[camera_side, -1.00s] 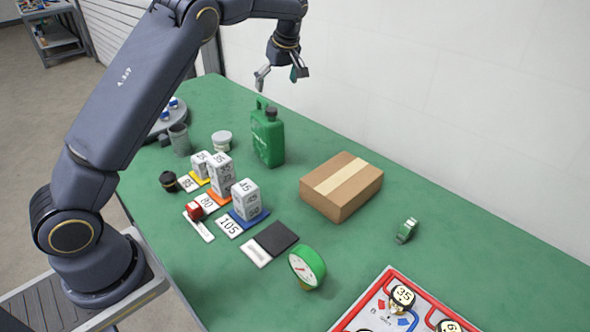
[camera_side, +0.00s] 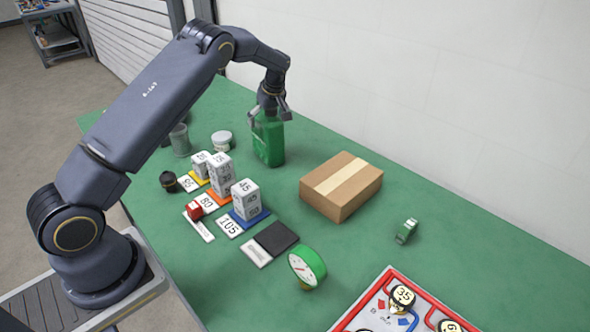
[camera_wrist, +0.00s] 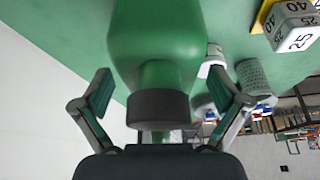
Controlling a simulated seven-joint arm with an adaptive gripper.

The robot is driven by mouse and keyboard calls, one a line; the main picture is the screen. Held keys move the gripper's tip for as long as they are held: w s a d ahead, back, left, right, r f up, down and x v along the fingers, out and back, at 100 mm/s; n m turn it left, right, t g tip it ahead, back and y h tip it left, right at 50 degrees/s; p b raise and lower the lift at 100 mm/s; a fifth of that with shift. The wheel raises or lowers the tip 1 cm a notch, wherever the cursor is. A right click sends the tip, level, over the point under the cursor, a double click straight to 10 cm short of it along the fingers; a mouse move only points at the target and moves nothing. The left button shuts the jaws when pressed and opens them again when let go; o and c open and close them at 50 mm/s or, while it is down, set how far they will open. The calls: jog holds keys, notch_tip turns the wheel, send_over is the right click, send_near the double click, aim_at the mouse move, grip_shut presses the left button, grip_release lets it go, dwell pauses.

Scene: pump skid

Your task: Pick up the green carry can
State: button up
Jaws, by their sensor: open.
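The green carry can (camera_side: 268,146) stands upright on the green table, left of the cardboard box in the side view. My gripper (camera_side: 269,116) is right over the top of the can, pointing down. In the wrist view the can's body (camera_wrist: 158,45) and dark cap (camera_wrist: 158,108) lie between the two spread fingers of my gripper (camera_wrist: 160,92). A gap shows between each finger and the can there. In the side view the gripper hides the can's cap and handle.
A cardboard box (camera_side: 341,186) stands right of the can. A white-lidded jar (camera_side: 222,141) and a grey cup (camera_side: 180,140) are to its left. Numbered blocks (camera_side: 220,175) stand in front, and a green gauge (camera_side: 307,267) is nearer. The table behind the box is clear.

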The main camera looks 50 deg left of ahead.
jog(key=shift+a+f, duration=0.1)
jog(key=shift+f, duration=0.05)
jog(key=shift+c, duration=0.2)
jog(key=c, duration=1.8)
jog(key=shift+w+r, duration=0.15)
jog(key=shift+r, duration=0.05)
grip_shut()
